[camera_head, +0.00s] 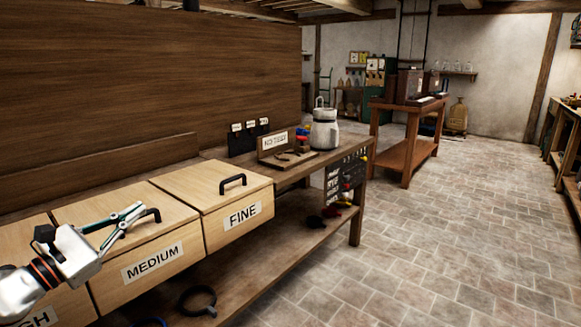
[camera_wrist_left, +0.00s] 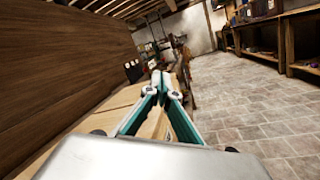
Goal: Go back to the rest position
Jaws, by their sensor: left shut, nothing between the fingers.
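My left gripper (camera_head: 130,217) comes in from the left in the head view, above the lid of the wooden bin labelled MEDIUM (camera_head: 152,262). Its fingers are together with nothing between them, close to the bin's black handle; I cannot tell whether they touch it. In the left wrist view the two teal-edged fingers (camera_wrist_left: 160,84) meet at their tips, pointing along the bench. My right gripper is in neither view.
The FINE bin (camera_head: 242,214) has its lid down. Beyond it on the bench stand a sign (camera_head: 274,143) and a white metal canister (camera_head: 325,129). A wooden wall (camera_head: 150,70) rises behind the bench. The tiled floor (camera_head: 450,230) to the right is clear.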

